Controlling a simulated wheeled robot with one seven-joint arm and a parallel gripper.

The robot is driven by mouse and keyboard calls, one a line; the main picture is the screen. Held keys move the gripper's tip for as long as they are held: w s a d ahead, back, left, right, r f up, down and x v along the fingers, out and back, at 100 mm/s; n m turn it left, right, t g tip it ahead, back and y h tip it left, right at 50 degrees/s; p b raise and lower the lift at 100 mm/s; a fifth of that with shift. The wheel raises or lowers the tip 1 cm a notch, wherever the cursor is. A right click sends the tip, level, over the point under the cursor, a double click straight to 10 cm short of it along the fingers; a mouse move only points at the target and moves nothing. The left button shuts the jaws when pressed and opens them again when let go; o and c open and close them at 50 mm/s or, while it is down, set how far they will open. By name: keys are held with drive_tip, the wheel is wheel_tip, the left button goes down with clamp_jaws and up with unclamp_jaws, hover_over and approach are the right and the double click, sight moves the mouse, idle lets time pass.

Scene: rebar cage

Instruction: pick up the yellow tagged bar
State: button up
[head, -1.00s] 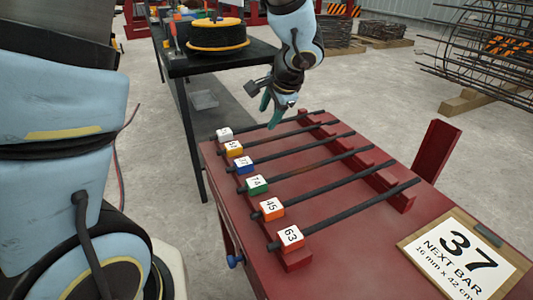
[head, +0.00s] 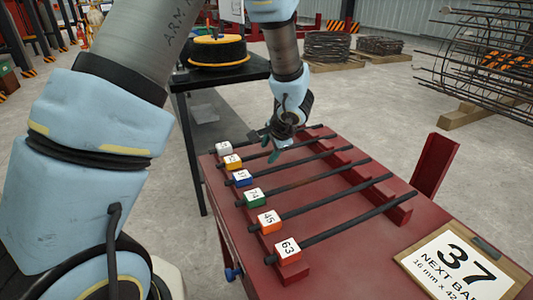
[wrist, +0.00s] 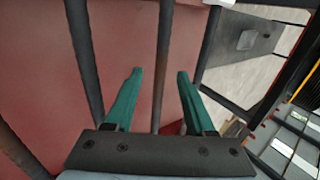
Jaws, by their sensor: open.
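The yellow tagged bar is a dark rod with a yellow tag block (head: 232,162) at its near left end, second from the back in a row on the red table. My gripper (head: 272,152) is open and points down over the back bars, near the middle of their length. In the wrist view, the green fingers (wrist: 158,75) stand on either side of a dark bar (wrist: 163,50). This looks like the yellow tagged one, but no tag shows there. I cannot tell how far the fingertips are above it. My gripper partly hides the back bars in the head view.
Neighbouring bars have white (head: 224,148), blue (head: 243,177), green (head: 254,197) and orange (head: 268,221) tags, with a red-tagged one (head: 288,250) in front. A sign reading 37 (head: 455,262) lies at the table's front right. A black table (head: 225,75) stands behind.

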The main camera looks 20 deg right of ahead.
drive_tip(key=shift+c, duration=0.2)
clamp_jaws()
idle(0.3)
drive_tip(key=shift+w, duration=0.1)
idle(0.9)
